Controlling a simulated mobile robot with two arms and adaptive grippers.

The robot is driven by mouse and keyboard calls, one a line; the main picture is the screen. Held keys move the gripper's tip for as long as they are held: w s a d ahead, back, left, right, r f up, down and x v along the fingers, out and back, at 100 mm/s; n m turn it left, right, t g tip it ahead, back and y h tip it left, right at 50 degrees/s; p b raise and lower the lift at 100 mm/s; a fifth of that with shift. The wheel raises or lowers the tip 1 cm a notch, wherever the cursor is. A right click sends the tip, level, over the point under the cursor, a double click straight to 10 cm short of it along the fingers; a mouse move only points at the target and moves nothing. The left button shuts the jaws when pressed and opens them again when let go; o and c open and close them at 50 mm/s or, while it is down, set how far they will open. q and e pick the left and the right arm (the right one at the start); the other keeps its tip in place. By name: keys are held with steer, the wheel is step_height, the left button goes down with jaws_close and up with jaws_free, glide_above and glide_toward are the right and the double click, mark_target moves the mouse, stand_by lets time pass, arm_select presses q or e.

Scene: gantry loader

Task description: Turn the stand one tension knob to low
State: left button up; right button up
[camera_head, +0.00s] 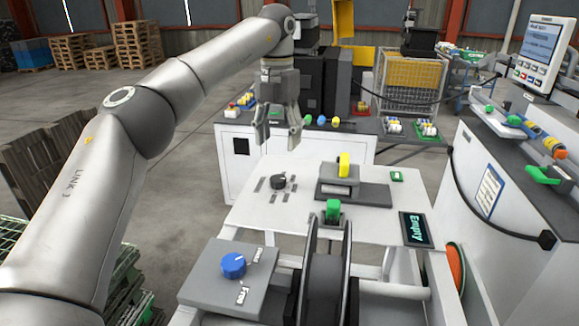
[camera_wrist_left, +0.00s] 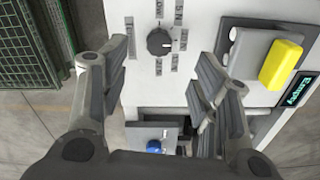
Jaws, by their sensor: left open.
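A black round dial knob (camera_head: 278,181) sits on the white stand top (camera_head: 262,215), ringed by several small grey label plates too small to read here. It also shows in the left wrist view (camera_wrist_left: 159,42), ahead of and between the finger lines. A blue knob (camera_head: 233,265) sits on a grey box nearer me, with labels beside it; it shows small in the left wrist view (camera_wrist_left: 154,145). My right gripper is not in view.
A yellow lever (camera_head: 344,165) on a grey block stands right of the black knob. A dark reel (camera_head: 326,275) with a green piece rises in front. A display reading "Empty" (camera_head: 418,229) lies at the right. White machine cabinets flank the stand.

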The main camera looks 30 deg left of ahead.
arm_select(q)
steer(key=p, duration=0.2)
glide_above(278, 178)
steer(key=f, duration=0.4)
steer(key=shift+s+f, duration=0.2)
steer(key=shift+s, duration=0.2)
steer(key=f, duration=0.3)
steer(key=shift+w+f, duration=0.15)
steer(key=shift+w, duration=0.2)
step_height(278, 178, down, 2)
steer(key=shift+f+p, duration=0.15)
steer(key=shift+p, duration=0.45)
steer(key=c, duration=1)
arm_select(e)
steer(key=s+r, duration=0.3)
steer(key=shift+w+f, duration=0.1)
